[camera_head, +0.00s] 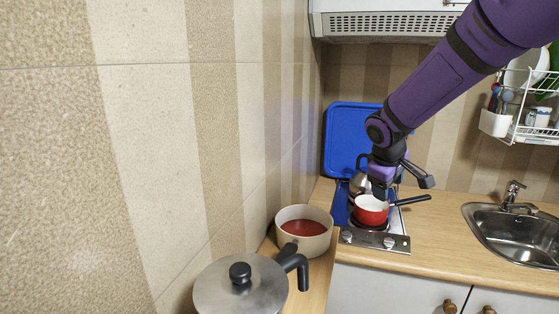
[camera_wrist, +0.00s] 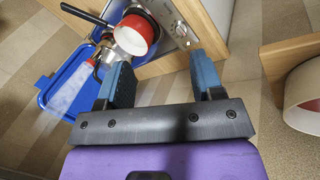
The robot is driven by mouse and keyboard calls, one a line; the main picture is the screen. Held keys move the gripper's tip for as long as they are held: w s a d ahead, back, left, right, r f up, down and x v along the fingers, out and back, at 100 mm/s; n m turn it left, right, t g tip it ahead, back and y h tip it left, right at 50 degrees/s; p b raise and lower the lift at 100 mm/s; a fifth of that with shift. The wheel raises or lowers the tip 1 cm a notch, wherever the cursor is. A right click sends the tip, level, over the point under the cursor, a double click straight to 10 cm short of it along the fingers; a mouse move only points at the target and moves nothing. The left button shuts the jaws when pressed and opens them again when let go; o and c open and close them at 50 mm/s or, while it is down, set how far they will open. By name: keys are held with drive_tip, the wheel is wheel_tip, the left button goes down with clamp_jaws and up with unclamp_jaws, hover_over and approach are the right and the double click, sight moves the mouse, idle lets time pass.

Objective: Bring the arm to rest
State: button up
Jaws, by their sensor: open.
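My gripper (camera_head: 402,182) hangs at the end of my purple arm, over the hob area in the head view. In the wrist view its two blue fingers (camera_wrist: 164,82) stand apart with nothing between them. A red saucepan (camera_head: 371,212) with a dark handle stands on the hob (camera_head: 376,241); it also shows in the wrist view (camera_wrist: 134,36), beyond the fingers and apart from them. The blue hob lid (camera_head: 346,128) stands raised at the back; it shows in the wrist view too (camera_wrist: 70,92). My gripper partly hides a metal kettle (camera_head: 359,183) behind the saucepan.
A cream pot (camera_head: 303,245) with red contents and a lidded steel pot (camera_head: 238,290) stand left, near the tiled wall. A sink (camera_head: 512,236) and a wall dish rack (camera_head: 530,131) are right. A hood (camera_head: 388,24) hangs above. The counter between hob and sink is clear.

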drive_tip(key=s+d+r+m+y, duration=0.1)
drive_tip(key=s+d+r+m, duration=0.1)
drive_tip(key=s+r, duration=0.45)
drive_tip(key=s+d+r+m+y, duration=0.1)
drive_tip(key=s+d+r+m, duration=0.15)
drive_tip(key=s, duration=0.65)
drive_tip(key=s+a+r+m+t+y, duration=0.1)
drive_tip(key=s+m, duration=0.2)
drive_tip(key=s, duration=1.3)
drive_tip(key=shift+s, duration=0.4)
drive_tip(key=shift+r, duration=0.1)
